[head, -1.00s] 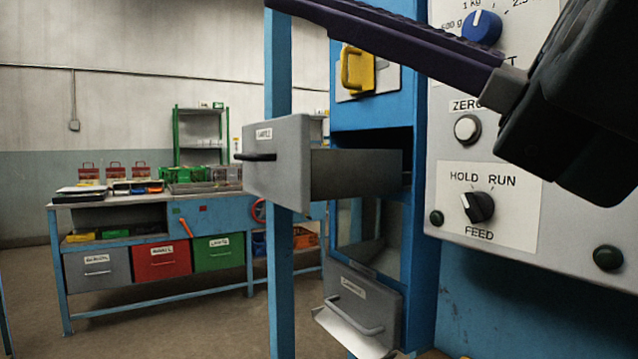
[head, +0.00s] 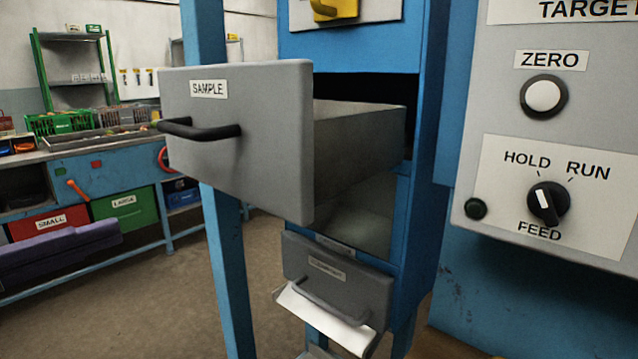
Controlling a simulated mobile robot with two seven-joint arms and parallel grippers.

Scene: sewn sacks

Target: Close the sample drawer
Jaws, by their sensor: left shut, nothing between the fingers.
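The sample drawer (head: 265,150) is a grey box with a white SAMPLE label and a black bar handle (head: 200,129) on its front. It sticks well out of its dark opening in the blue cabinet (head: 432,140), front facing left. My left gripper (head: 112,236) shows only as purple fingers at the lower left edge. The fingers are shut and empty, pointing right, and in the picture lie left of and below the drawer front, apart from it. My right gripper is not in view.
A blue post (head: 226,270) stands by the drawer. Below is a second grey drawer (head: 340,280) with a white tray-like lip. On the right is a control panel (head: 500,120) with a ZERO button and FEED knob. A workbench with coloured bins (head: 125,205) stands behind left.

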